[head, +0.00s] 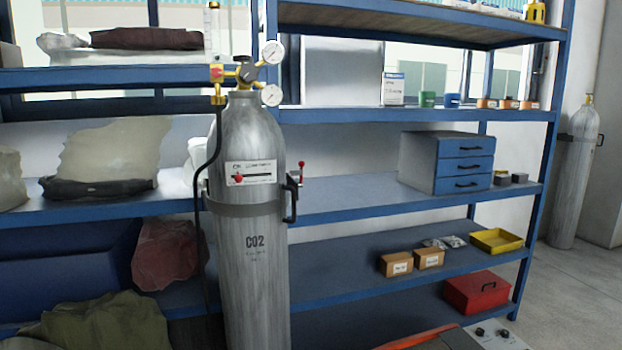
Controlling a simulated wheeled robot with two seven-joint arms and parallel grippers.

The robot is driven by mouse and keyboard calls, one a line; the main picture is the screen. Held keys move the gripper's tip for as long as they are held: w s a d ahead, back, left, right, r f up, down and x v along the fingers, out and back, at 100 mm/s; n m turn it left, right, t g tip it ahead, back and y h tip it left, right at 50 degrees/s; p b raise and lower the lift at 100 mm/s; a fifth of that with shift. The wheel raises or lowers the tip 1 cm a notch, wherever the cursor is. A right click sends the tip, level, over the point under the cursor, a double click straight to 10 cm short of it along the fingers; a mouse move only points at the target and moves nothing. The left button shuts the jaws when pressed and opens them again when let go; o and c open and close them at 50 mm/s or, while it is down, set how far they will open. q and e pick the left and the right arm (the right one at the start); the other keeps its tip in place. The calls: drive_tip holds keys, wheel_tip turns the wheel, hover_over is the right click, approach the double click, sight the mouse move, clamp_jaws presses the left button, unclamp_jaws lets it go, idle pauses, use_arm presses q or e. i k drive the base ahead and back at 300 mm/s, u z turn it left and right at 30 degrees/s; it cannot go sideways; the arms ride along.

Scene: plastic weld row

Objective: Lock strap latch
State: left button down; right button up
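A grey CO2 gas cylinder (257,262) stands upright in front of the blue shelves, left of centre in the head view. A dark strap (245,208) runs around its body below a white label. A black latch handle (291,198) is at the strap's right end, beside the cylinder; I cannot tell whether it is locked. A small red-knobbed lever (301,166) shows just above the latch. The cylinder's top carries a brass regulator (246,72) with two round gauges. Neither of my grippers is in view.
Blue shelving (400,115) stands behind the cylinder. It holds a grey drawer cabinet (447,162), small boxes, a yellow tray (497,241) and a red case (477,292). A black hose (198,215) hangs along the cylinder's left side. A second cylinder (575,175) stands far right; the floor there is clear.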

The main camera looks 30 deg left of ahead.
sight(301, 174)
drive_tip(key=u, duration=0.25)
drive_tip(key=i, duration=1.7)
drive_tip(key=z, duration=0.1)
